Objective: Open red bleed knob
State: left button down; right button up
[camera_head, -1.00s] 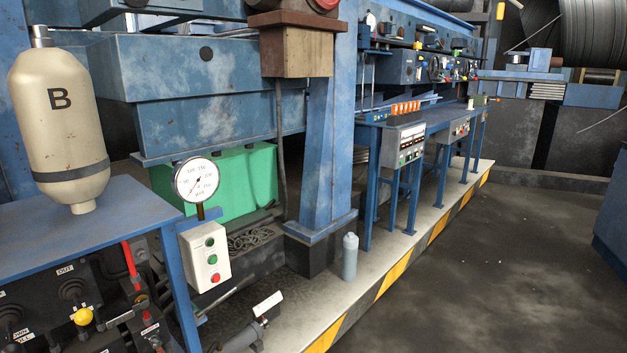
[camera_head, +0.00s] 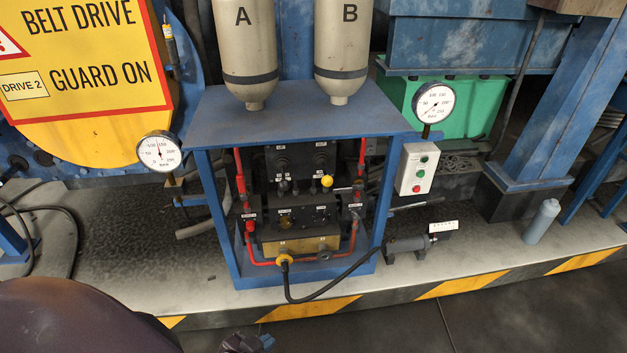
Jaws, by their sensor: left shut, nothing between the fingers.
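Several red parts sit on the hydraulic panel inside the blue frame (camera_head: 232,270). A red knob (camera_head: 249,226) shows at the panel's left side, with a red handle-like part (camera_head: 241,184) above it. My left gripper (camera_head: 246,343) is at the bottom edge, partly cut off, shut and empty. It is well in front of the frame and touches nothing there. My right gripper is not in view.
Cream tanks A (camera_head: 247,45) and B (camera_head: 342,45) stand above the frame. A yellow knob (camera_head: 327,181) is on the panel. A striped step edge (camera_head: 310,308) runs in front. Dark floor is free at right.

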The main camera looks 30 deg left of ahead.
aim_at(249, 225)
jog(key=u, duration=1.1)
